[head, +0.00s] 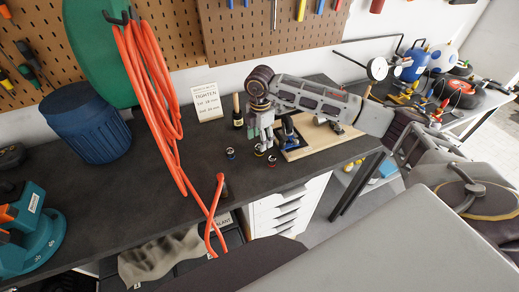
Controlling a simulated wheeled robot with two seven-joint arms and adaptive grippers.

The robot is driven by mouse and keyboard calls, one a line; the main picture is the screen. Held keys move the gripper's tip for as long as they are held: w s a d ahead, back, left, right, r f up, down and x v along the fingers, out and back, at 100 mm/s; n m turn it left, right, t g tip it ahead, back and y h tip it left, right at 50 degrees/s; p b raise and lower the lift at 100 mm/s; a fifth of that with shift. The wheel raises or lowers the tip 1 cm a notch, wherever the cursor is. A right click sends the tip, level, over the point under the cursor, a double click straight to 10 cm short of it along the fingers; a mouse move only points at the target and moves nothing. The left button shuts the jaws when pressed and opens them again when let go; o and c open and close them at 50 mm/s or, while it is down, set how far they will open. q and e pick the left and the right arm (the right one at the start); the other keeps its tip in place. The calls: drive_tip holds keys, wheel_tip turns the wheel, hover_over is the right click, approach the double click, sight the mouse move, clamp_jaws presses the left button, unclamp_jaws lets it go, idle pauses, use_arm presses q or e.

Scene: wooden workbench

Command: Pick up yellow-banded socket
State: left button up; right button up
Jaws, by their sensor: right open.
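My right gripper (263,148) reaches in from the right and points down at the dark workbench top (190,185). Its jaws are open, with the fingertips low over the bench. A small socket with a yellowish band (259,152) shows right at the fingertips, partly hidden by them; I cannot tell whether they touch it. A dark socket with a reddish band (272,161) stands just right of and nearer than it. A dark socket with a blue band (231,153) stands to the left. My left gripper is not in view.
A card reading TIGHTEN (206,101) and a dark bottle (238,111) stand behind. A wooden board (318,137) with a blue-and-black item lies right of the gripper.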

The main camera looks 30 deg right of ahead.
drive_tip(key=shift+f, duration=0.1)
drive_tip(key=shift+a+f+p, duration=0.1)
drive_tip(key=shift+f+p, duration=0.55)
drive_tip(key=shift+f, duration=1.85)
drive_tip(key=c, duration=1.2)
drive_tip(key=shift+r, duration=0.1)
wheel_tip(320, 180, up, 10)
drive_tip(key=b, duration=0.1)
drive_tip(key=shift+b, duration=0.35)
